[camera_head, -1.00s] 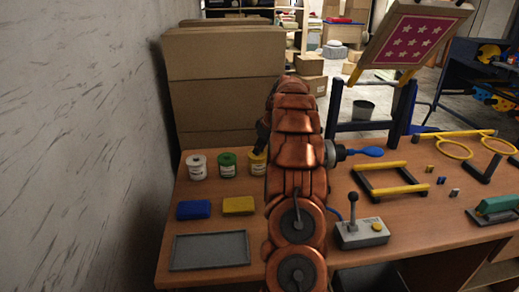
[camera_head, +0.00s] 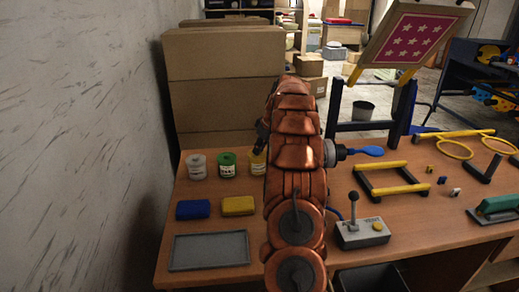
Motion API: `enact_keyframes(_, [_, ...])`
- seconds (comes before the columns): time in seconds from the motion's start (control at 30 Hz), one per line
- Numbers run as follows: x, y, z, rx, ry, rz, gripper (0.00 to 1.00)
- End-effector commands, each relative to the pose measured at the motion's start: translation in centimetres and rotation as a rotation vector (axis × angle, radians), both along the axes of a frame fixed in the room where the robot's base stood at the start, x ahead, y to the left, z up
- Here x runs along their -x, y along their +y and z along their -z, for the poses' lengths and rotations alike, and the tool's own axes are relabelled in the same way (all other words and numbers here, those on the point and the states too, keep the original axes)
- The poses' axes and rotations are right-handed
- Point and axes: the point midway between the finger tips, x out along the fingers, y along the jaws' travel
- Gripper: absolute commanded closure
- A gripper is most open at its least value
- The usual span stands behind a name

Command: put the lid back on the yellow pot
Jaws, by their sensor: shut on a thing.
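The yellow pot (camera_head: 257,163) stands on the table at the right end of a row of pots, partly hidden behind my arm. Only its left side shows, and I cannot see whether its top is covered. A dark part of my gripper (camera_head: 263,130) shows at the left edge of my copper arm, above and just right of the pot. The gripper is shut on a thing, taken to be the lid. The arm hides the fingertips and the lid, so their exact gap to the pot cannot be told.
A green pot (camera_head: 227,164) and a white pot (camera_head: 197,167) stand left of the yellow one. Blue (camera_head: 193,209) and yellow (camera_head: 238,206) blocks and a grey tray (camera_head: 209,251) lie in front. Cardboard boxes (camera_head: 225,90) rise behind; a joystick box (camera_head: 362,233) stands right of my arm.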

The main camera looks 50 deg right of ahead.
Motion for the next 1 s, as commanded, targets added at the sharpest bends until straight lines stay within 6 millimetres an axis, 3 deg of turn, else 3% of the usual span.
enact_keyframes(0.47, [-0.01, 0.02, -0.02, 0.0, 0.0, -0.001, 1.0])
enact_keyframes(0.5, [-0.01, 0.02, -0.02, 0.0, 0.0, -0.001, 0.75])
enact_keyframes(0.7, [0.0, 0.02, -0.01, 0.0, 0.0, -0.001, 0.54])
enact_keyframes(0.97, [0.0, 0.02, -0.01, 0.0, 0.0, -0.001, 0.49])
enact_keyframes(1.0, [0.0, 0.02, -0.01, 0.0, 0.0, -0.001, 0.45])
